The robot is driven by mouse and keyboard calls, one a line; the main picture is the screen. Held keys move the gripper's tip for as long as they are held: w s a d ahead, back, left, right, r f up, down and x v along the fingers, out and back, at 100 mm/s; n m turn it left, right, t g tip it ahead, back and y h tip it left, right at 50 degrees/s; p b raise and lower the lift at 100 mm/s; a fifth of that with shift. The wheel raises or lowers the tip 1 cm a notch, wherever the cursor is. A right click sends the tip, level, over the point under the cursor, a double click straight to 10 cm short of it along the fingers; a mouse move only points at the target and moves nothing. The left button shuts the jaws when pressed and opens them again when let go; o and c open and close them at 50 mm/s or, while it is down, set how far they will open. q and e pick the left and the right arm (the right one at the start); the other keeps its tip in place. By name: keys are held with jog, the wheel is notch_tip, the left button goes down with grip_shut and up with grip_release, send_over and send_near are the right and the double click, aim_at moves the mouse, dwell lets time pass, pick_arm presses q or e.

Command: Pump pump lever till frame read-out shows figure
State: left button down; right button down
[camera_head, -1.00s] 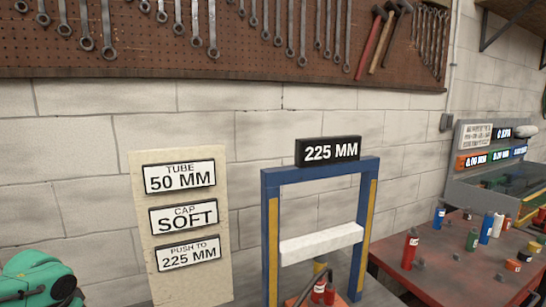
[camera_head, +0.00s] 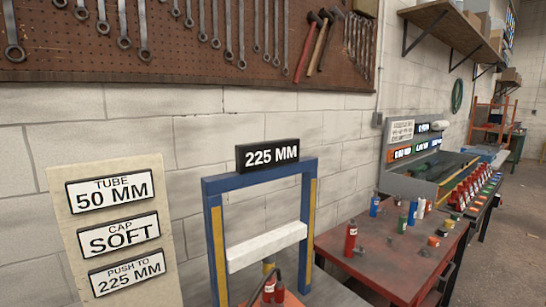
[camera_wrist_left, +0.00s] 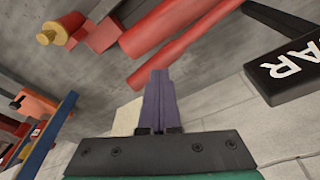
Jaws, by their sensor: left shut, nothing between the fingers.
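The blue press frame (camera_head: 213,240) stands in the middle of the head view, with a pale crossbar (camera_head: 266,246) across it. The black read-out (camera_head: 267,155) on top shows 225 MM. A board (camera_head: 62,215) at left carries signs reading TUBE 50 MM, CAP SOFT and PUSH TO 225 MM. In the left wrist view my left gripper (camera_wrist_left: 158,85) is shut and empty. Long red bars (camera_wrist_left: 185,45) lie beyond its fingertips, apparently not held; whether one is the pump lever I cannot tell. Neither gripper shows in the head view.
A red-topped table (camera_head: 400,262) with several small bottles stands right of the frame. A grey rack (camera_head: 425,165) with small displays is behind it. Wrenches and hammers hang on the pegboard (camera_head: 190,60). A black sign ending in AR (camera_wrist_left: 288,70) is at right in the wrist view.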

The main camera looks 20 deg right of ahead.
pick_arm(q)
notch_tip(320, 180, down, 9)
jog(key=b, duration=0.7)
jog(key=shift+r, duration=0.1)
notch_tip(320, 180, up, 9)
jog(key=p, duration=0.7)
jog(key=shift+f, duration=0.2)
notch_tip(320, 180, down, 8)
jog(key=b, duration=0.6)
jog(key=shift+b, duration=0.3)
notch_tip(320, 180, up, 8)
jog(key=p, duration=0.6)
jog(key=shift+r+p, duration=0.1)
jog(key=shift+p, duration=0.2)
